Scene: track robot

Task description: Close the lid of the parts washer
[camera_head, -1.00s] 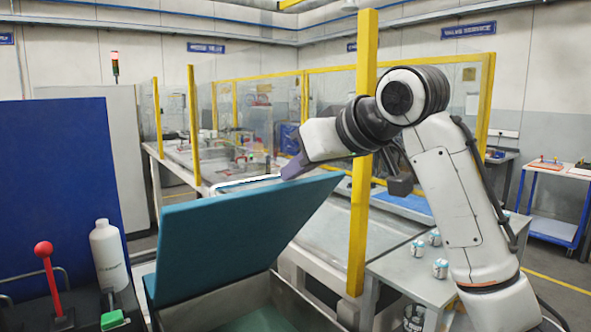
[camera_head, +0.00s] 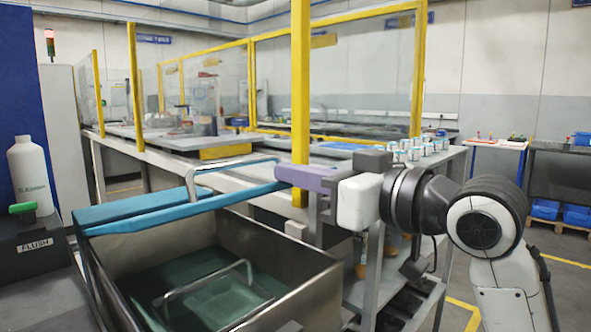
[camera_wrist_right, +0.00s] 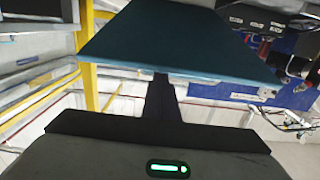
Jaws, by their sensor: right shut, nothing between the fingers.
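The parts washer (camera_head: 300,300) is an open metal tank at the lower left of the head view. Its teal lid (camera_head: 130,212) stands above the tank, seen almost edge-on, with a metal bar handle (camera_head: 232,163) above it. The tank's inside shows below, so the lid is not down on the rim. My right gripper (camera_head: 283,174) is shut and empty at the lid's right end. It seems to touch the lid, but contact is unclear. In the right wrist view the teal panel (camera_wrist_right: 180,40) spreads just beyond the dark fingers (camera_wrist_right: 160,82). My left gripper is out of view.
A white bottle (camera_head: 30,175) and a dark box marked FLUSH (camera_head: 42,245) stand left of the tank. A yellow post (camera_head: 300,90) rises behind the lid. A bench with several cans (camera_head: 415,150) is behind my right arm.

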